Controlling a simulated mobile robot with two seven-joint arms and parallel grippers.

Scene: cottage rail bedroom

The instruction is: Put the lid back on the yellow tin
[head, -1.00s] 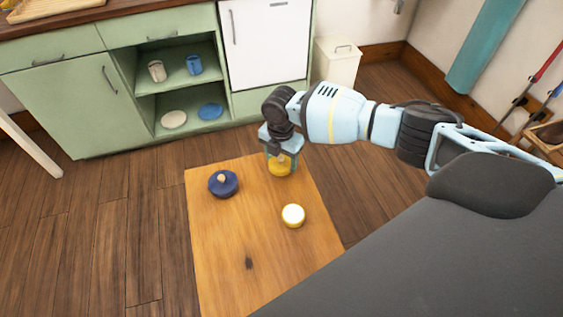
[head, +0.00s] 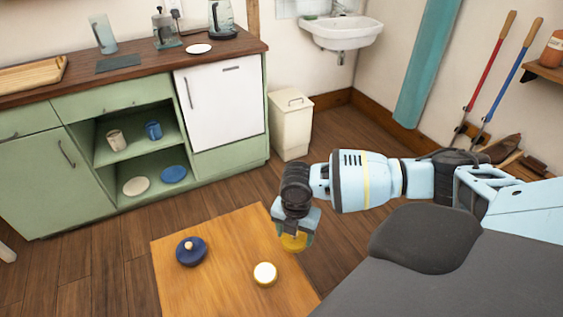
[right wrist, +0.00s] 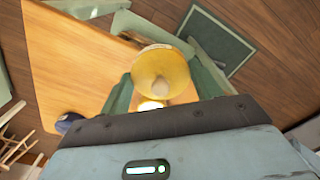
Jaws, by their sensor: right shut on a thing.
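The yellow tin (head: 265,275) stands on the low wooden table, yellow at the side with a pale round top. My right gripper (head: 295,234) is shut on the yellow lid (head: 294,242), up and to the right of the tin in the head view and apart from it. In the right wrist view the lid (right wrist: 160,68) sits between the fingers with its pale knob toward the camera. The tin's pale top (right wrist: 150,105) shows partly below the lid there. My left gripper is not in view.
A dark blue round lidded thing (head: 191,252) with a pale knob is on the table (head: 215,285), left of the tin; it also shows in the right wrist view (right wrist: 68,122). A green cabinet (head: 225,162) and a cream bin (head: 291,125) stand behind. Table surface between is clear.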

